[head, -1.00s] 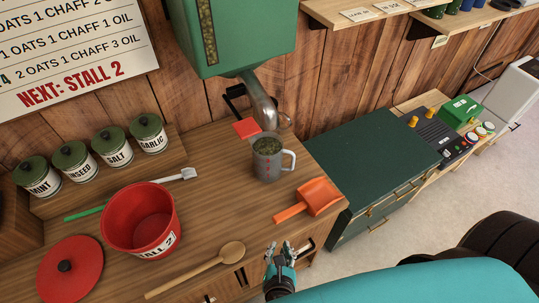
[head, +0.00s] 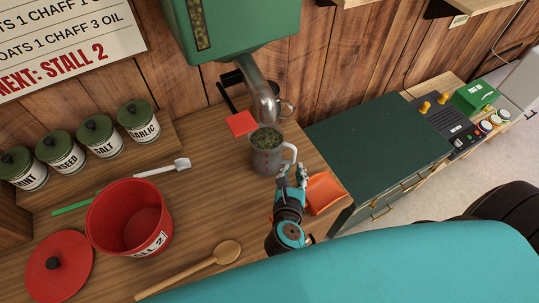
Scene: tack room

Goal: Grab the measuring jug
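The measuring jug (head: 266,154) is grey with red marks and stands upright on the wooden counter below the spout. It is filled with greenish-brown feed, and its handle points right. My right gripper (head: 291,173) is open, its two fingertips apart, just in front of the jug's handle at its lower right. I cannot tell whether a fingertip touches the handle. The jug still rests on the counter. My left gripper is not in view.
A green feed hopper (head: 235,25) with a metal spout (head: 262,95) hangs close above the jug. An orange scoop (head: 324,192) lies right of my gripper. A red bucket (head: 105,215), wooden spoon (head: 205,267) and several lidded canisters (head: 60,152) are to the left.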

